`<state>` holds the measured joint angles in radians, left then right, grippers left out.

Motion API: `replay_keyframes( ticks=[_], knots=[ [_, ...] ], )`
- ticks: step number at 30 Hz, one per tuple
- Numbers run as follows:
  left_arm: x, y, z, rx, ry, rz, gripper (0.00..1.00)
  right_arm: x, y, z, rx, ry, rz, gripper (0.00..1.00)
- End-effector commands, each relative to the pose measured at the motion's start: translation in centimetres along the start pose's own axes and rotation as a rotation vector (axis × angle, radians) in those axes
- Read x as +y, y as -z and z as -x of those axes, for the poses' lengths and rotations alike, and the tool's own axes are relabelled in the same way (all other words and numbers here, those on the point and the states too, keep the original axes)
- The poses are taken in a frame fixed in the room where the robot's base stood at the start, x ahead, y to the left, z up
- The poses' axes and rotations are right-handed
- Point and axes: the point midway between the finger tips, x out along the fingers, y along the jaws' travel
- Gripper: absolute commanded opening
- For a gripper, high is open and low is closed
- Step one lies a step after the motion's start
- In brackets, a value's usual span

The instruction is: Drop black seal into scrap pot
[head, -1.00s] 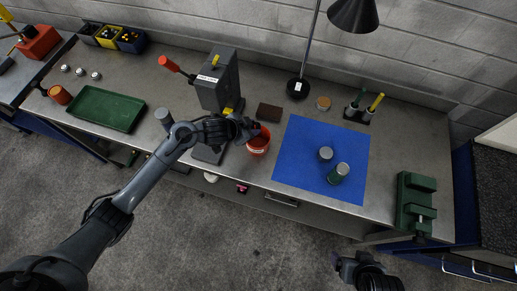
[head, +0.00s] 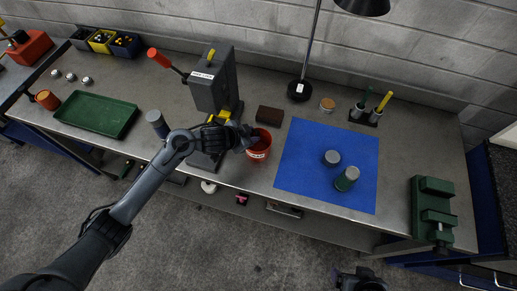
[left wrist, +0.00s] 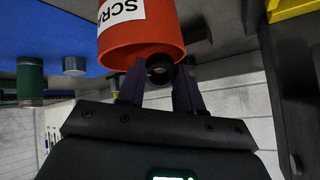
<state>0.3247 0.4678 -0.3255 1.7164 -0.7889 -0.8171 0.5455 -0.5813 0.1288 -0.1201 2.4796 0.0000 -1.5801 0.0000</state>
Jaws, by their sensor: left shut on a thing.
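The red scrap pot (head: 260,154) stands near the bench's front edge, left of the blue mat. It also shows in the left wrist view (left wrist: 150,38), with a white label. My left gripper (head: 249,136) is at the pot's mouth, covering part of it in the head view. It is shut on the black seal (left wrist: 159,69), a small dark ring between the fingertips, which overlaps the pot's rim in the left wrist view. I cannot tell whether the seal is above or inside the mouth. My right gripper (head: 360,279) is only partly visible at the bottom edge.
A grey press (head: 214,82) stands behind and left of the pot; a brown block (head: 270,116) lies behind it. The blue mat (head: 305,170) holds two cylinders. A green tray (head: 98,112) is at left, a green vise (head: 432,207) at right.

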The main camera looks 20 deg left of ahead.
Motion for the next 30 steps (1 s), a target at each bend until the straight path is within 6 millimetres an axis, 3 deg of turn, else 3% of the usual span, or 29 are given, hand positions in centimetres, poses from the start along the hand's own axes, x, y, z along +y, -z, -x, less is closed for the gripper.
replay_keyframes(
  ticks=[11, 12, 18, 30],
  knots=[
    [0.10, -0.29, -0.33, 0.001, 0.000, 0.000, 0.02, -0.11, -0.10, -0.56, 0.002, 0.003, -0.005, 0.88],
    [0.10, -0.29, -0.33, 0.001, 0.000, 0.000, 0.37, -0.13, -0.09, -0.56, 0.002, 0.004, -0.006, 0.88],
    [0.12, -0.31, -0.34, 0.001, 0.000, 0.000, 0.65, -0.24, -0.05, -0.55, 0.003, 0.007, -0.010, 0.88],
    [0.06, -0.30, 0.34, 0.000, 0.000, -0.001, 0.65, -0.26, 0.05, -0.28, 0.004, 0.008, -0.011, 0.88]
  ],
)
